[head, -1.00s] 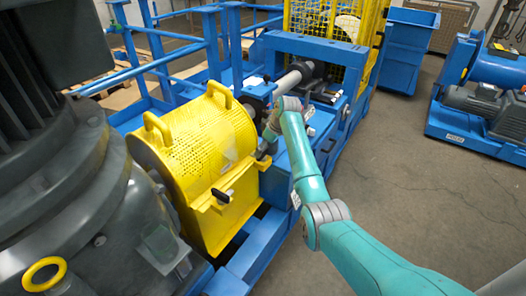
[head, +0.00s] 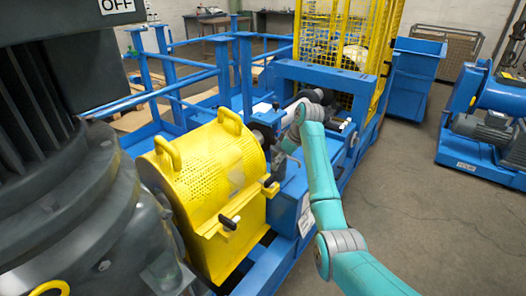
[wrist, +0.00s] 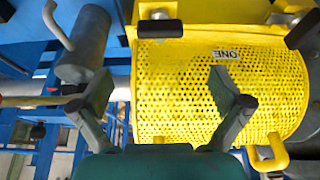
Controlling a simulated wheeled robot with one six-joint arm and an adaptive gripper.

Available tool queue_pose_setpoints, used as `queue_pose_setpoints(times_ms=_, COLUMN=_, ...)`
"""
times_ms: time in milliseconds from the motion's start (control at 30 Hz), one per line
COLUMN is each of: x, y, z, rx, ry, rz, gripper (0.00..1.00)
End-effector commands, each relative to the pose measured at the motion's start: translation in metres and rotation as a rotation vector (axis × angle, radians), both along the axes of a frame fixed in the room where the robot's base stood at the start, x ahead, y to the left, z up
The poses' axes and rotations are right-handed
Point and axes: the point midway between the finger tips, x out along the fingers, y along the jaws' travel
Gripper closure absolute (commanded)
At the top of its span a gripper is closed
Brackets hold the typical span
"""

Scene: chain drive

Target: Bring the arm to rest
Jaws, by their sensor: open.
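My teal arm (head: 321,172) reaches over the blue machine frame, its grey wrist joint (head: 312,112) high beside the yellow perforated guard. My gripper (wrist: 162,93) is open, with its two dark fingers spread wide and nothing between them. In the wrist view the guard (wrist: 215,65) lies beyond the fingers, with a small label reading "ONE" upside down. In the head view the guard (head: 215,165) stands left of my wrist, and my gripper is small and partly hidden by the arm. I cannot tell the exact gap between fingers and guard.
A large dark motor (head: 85,215) fills the left. Blue rails (head: 190,75) and a yellow mesh cage (head: 335,35) stand behind. A grey cylinder with a handle (wrist: 83,45) is close to the left finger. Open floor (head: 420,190) lies to the right.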

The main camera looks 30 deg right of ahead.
Motion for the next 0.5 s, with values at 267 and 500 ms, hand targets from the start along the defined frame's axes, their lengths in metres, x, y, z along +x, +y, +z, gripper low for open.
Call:
queue_pose_setpoints(times_ms=267, x=0.000, y=0.002, z=-0.005, rx=0.000, ry=-0.002, rz=-0.003, gripper=0.00)
queue_pose_setpoints(times_ms=500, x=-0.011, y=0.033, z=-0.074, rx=-0.008, ry=-0.041, rz=-0.051, gripper=0.00)
